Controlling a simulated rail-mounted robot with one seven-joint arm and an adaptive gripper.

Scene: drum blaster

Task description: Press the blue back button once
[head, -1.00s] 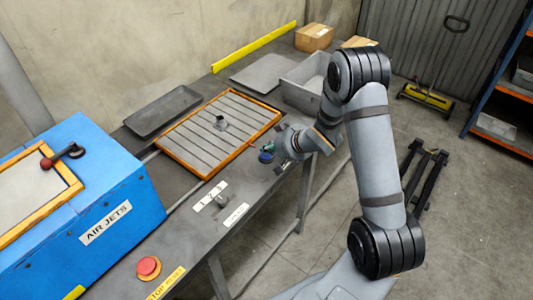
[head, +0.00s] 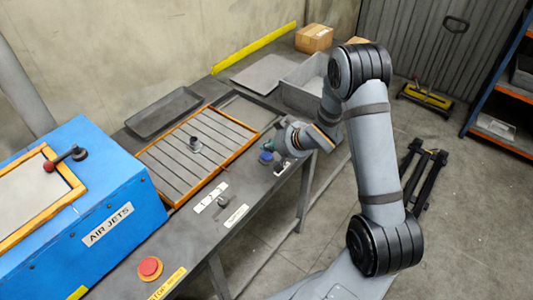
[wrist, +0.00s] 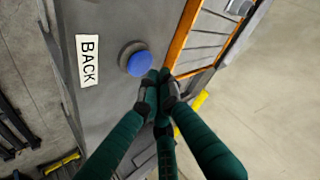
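The blue back button (wrist: 139,64) sits in a grey round collar on the dark bench, beside a white BACK label (wrist: 88,61) in the wrist view. In the head view the blue button (head: 266,157) is near the bench's front edge, just left of my gripper (head: 274,151). In the wrist view my gripper (wrist: 159,76) has its teal fingertips together with nothing between them, close beside the button. The button's blue top is mostly uncovered. Whether a fingertip touches it I cannot tell.
The orange-framed slatted platform (head: 171,197) lies left of the button, with a small post (head: 195,146) on it. A small switch (head: 222,201), red stop button (head: 150,267) and blue AIR JETS machine (head: 135,215) are nearer. A grey bin (head: 300,98) stands behind.

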